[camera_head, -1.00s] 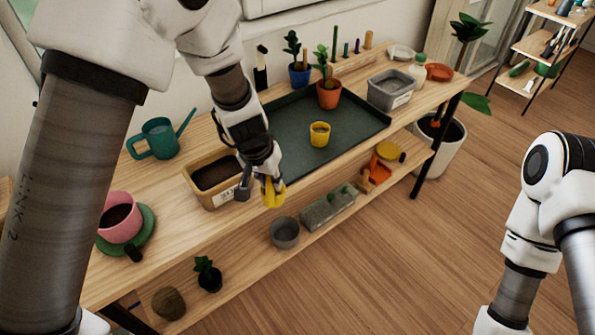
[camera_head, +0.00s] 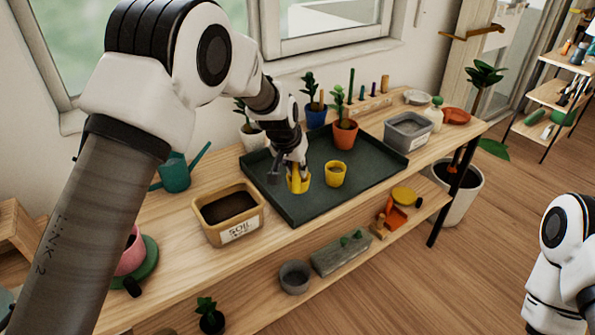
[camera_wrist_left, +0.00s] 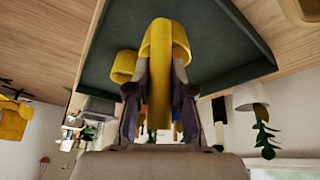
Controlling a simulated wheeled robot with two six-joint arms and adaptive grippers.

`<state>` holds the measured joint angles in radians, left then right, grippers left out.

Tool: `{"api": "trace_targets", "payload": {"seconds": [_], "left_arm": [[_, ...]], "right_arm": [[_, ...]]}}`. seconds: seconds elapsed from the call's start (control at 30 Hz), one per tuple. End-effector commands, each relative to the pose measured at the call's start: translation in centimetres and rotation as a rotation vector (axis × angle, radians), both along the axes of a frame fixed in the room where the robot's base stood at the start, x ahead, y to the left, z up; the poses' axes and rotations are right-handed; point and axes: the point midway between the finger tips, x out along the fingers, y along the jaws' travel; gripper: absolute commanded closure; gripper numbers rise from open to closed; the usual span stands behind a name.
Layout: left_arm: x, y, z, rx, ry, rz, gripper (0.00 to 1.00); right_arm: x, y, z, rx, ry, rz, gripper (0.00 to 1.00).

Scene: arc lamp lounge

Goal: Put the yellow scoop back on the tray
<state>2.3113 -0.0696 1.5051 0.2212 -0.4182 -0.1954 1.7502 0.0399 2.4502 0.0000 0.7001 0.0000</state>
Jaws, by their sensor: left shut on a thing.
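The yellow scoop (camera_head: 298,182) is held in my left gripper (camera_head: 288,176), over the left part of the dark green tray (camera_head: 370,172). In the left wrist view the scoop (camera_wrist_left: 164,42) stands between the two fingers (camera_wrist_left: 158,105), with the tray (camera_wrist_left: 218,42) behind it. I cannot tell whether the scoop touches the tray. A small yellow pot (camera_head: 335,176) stands on the tray just right of the scoop. My right gripper is out of view; only part of that arm shows at the right.
The soil bin (camera_head: 230,214) stands left of the tray's front. An orange plant pot (camera_head: 344,135) stands near the tray's back and a grey tub (camera_head: 409,131) to its right. A teal watering can (camera_head: 174,176) is at the left. The tray's front right part is clear.

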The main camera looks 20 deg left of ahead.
Motion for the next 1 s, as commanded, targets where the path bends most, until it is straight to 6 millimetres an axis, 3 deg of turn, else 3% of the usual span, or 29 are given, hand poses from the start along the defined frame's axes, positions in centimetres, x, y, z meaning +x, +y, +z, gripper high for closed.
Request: {"api": "trace_targets", "payload": {"seconds": [0.13,0.3,0.63,0.67,0.7,0.73,1.0], "left_arm": [[1.0,0.1,-0.9,-0.001,0.002,0.002,1.0],[0.9,0.1,-3.5,0.001,0.003,0.001,1.0],[1.0,0.1,-4.1,0.0,0.0,0.001,1.0],[1.0,0.1,-4.0,0.0,0.0,0.001,0.72],[1.0,0.1,-4.0,0.0,0.0,0.001,0.58],[1.0,0.1,-4.0,0.0,0.0,0.001,0.54],[0.9,0.1,-3.9,0.0,0.0,0.001,0.54]], "right_arm": [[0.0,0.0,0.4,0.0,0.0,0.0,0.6],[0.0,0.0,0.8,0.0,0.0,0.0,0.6],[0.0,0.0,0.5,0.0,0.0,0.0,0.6],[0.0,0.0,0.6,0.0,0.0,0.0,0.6],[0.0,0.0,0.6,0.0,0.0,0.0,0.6],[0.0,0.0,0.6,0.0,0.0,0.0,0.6],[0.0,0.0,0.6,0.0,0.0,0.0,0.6]]}}
